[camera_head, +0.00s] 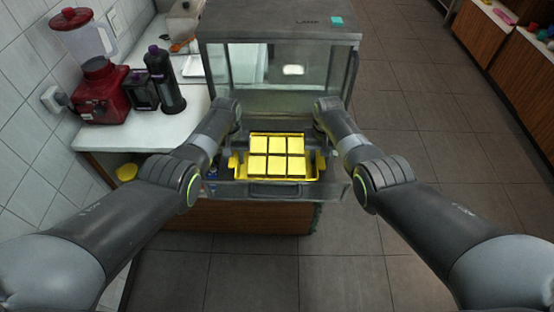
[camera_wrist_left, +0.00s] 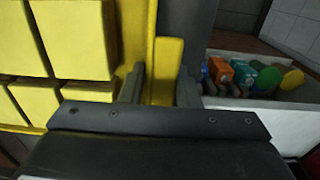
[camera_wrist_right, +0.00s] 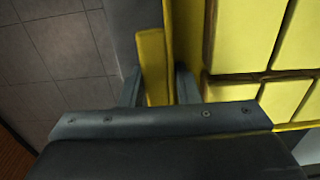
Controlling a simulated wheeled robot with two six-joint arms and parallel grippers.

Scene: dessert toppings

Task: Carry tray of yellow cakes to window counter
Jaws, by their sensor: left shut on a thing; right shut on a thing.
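A yellow tray (camera_head: 312,172) holds several yellow square cakes (camera_head: 276,156) in rows. It is at the open front of a grey metal and glass cabinet (camera_head: 281,28), above its lower door. My left gripper (camera_head: 233,158) is at the tray's left end; in the left wrist view its fingers (camera_wrist_left: 160,85) are shut around a yellow handle (camera_wrist_left: 168,62). My right gripper (camera_head: 321,155) is at the right end; in the right wrist view its fingers (camera_wrist_right: 157,88) are shut around the other handle (camera_wrist_right: 152,60). The tray looks level. Whether it touches the cabinet is unclear.
A white counter (camera_head: 125,135) on the left holds a red blender (camera_head: 97,85), a dark bottle (camera_head: 164,80) and a small dark box (camera_head: 141,90). Coloured items (camera_wrist_left: 243,75) lie in a pale bin at left. Tiled floor (camera_head: 420,120) is clear on the right. Wooden cabinets (camera_head: 500,50) stand far right.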

